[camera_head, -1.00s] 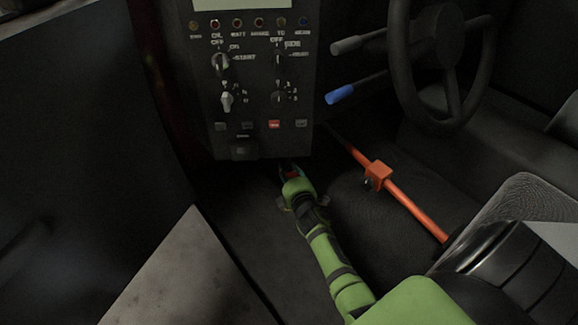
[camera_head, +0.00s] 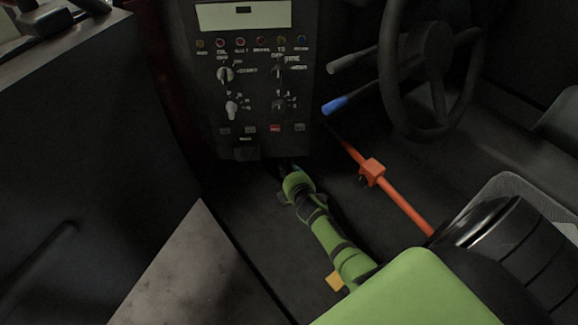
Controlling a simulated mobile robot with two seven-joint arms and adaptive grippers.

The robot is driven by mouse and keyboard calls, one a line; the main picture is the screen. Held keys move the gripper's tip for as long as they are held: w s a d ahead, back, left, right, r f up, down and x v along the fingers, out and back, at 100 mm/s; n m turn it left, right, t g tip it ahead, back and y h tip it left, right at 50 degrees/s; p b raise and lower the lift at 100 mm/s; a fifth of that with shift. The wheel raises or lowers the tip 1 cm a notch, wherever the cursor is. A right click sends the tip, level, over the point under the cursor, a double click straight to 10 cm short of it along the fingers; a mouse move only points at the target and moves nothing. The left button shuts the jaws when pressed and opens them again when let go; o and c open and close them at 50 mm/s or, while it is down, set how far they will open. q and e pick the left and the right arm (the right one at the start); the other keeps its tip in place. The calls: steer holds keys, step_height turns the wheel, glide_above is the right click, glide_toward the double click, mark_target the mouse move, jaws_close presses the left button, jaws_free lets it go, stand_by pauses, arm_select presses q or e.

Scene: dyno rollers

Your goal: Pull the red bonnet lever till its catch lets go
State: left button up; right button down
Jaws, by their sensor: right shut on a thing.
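My right arm, green with dark bands, reaches in from the lower right to the floor below the control panel. My right gripper (camera_head: 284,168) is at the panel's lower edge, mostly hidden by its own green wrist. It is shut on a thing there. The red bonnet lever cannot be made out now; a small red part showed between the fingers a second ago, so it appears to be what is held. Whether its catch has let go cannot be seen. My left gripper is not in view.
The dark control panel (camera_head: 262,90) with knobs and lamps hangs just above my right gripper. An orange bar with a block (camera_head: 372,171) slants across the floor to the right. A steering wheel (camera_head: 432,60) and a blue-tipped stalk (camera_head: 335,104) are at the upper right.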

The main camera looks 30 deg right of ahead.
steer(key=shift+a, duration=0.1)
steer(key=c, duration=0.9)
jaws_free()
steer(key=shift+s, duration=0.1)
steer(key=shift+s+r, duration=0.2)
steer(key=shift+s, duration=0.25)
steer(key=v, duration=1.1)
steer(key=shift+w+a+r, duration=0.1)
